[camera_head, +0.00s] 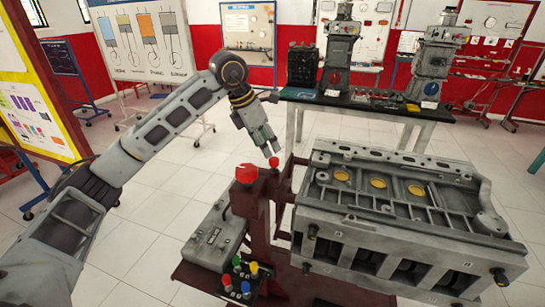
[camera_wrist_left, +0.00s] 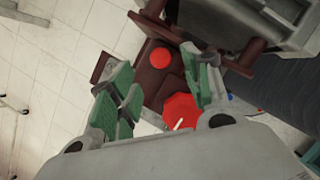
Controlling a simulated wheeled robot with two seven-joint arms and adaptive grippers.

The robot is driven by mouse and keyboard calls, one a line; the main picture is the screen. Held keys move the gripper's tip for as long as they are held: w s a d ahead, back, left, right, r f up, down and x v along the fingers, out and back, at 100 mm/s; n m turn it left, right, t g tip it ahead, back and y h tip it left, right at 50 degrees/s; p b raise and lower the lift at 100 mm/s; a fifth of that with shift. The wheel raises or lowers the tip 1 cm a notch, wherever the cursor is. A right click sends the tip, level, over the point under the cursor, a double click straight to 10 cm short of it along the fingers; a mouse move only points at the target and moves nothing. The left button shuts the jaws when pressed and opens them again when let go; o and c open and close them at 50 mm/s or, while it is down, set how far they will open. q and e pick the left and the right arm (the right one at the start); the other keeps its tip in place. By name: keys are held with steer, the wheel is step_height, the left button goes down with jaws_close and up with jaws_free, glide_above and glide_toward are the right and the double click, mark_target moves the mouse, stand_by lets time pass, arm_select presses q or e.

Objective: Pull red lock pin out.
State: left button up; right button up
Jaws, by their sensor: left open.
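A small round red knob (camera_head: 274,162), seemingly the head of the red lock pin, sits on the dark red engine stand (camera_head: 258,215), beside the engine block. It also shows in the left wrist view (camera_wrist_left: 160,57). A larger red knob (camera_head: 247,173) is just left of it; in the wrist view (camera_wrist_left: 181,111) it lies nearer the right finger. My left gripper (camera_head: 266,146) is above the small knob, pointing down, open and empty. In the wrist view its green-padded fingers (camera_wrist_left: 160,88) are spread, with the small knob beyond the tips. The pin's shaft is hidden.
The engine block (camera_head: 400,215) fills the right side, close to the gripper. A grey box (camera_head: 213,240) and several coloured knobs (camera_head: 240,275) are low on the stand. A workbench (camera_head: 360,108) with engine parts stands behind. Open tiled floor lies to the left.

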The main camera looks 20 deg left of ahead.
mark_target(274, 158)
arm_select(q)
steer(key=shift+x, duration=3.05)
steer(key=shift+r, duration=0.1)
jaws_close()
